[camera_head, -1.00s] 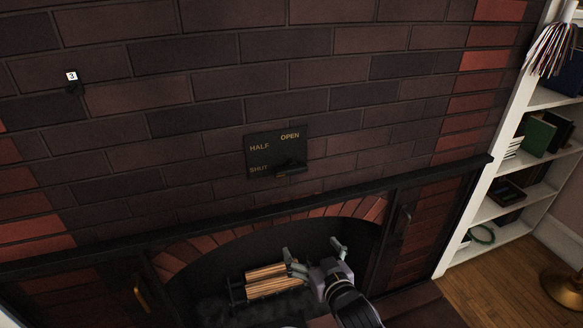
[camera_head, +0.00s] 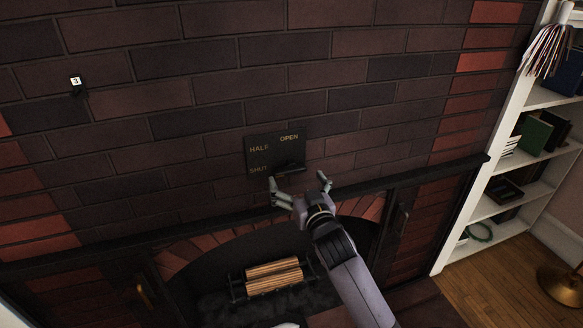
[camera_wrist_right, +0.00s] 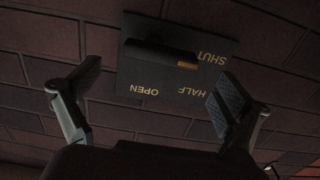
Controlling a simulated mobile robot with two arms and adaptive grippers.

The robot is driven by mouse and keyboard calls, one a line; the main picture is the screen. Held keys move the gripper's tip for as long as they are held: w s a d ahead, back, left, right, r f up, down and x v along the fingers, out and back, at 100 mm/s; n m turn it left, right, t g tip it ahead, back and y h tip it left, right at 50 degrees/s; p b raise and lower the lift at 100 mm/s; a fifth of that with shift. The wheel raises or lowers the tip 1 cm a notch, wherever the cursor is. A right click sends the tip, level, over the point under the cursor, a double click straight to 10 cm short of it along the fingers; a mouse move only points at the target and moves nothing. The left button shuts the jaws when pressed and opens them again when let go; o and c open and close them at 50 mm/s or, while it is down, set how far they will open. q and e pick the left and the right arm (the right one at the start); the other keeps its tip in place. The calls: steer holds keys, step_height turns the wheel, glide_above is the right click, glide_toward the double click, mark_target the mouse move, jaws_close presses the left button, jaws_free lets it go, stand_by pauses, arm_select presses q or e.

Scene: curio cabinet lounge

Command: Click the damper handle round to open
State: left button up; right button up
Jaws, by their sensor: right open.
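The damper plate (camera_head: 262,146) is a dark square on the brick wall, lettered SHUT, HALF and OPEN. The dark damper handle (camera_head: 289,167) lies across its lower part, its orange-marked tip toward SHUT. My right gripper (camera_head: 298,182) is open and empty just below the plate. In the right wrist view, the plate (camera_wrist_right: 147,110) appears upside down. The handle (camera_wrist_right: 158,53) lies there ahead of and between the spread fingers (camera_wrist_right: 157,85), with no visible contact; its tip is near SHUT. My left gripper is not in view.
A dark mantel ledge (camera_head: 130,237) runs below the plate, above the arched fireplace with logs (camera_head: 273,274). A small tag marked 3 (camera_head: 75,80) is on the wall at left. A white bookshelf (camera_head: 468,211) stands at right. The wall around the plate is clear.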

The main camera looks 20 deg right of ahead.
mark_target(292, 172)
steer(key=shift+w+a, duration=0.1)
steer(key=shift+w, duration=2.4)
steer(key=shift+c, duration=0.2)
steer(key=c, duration=1.1)
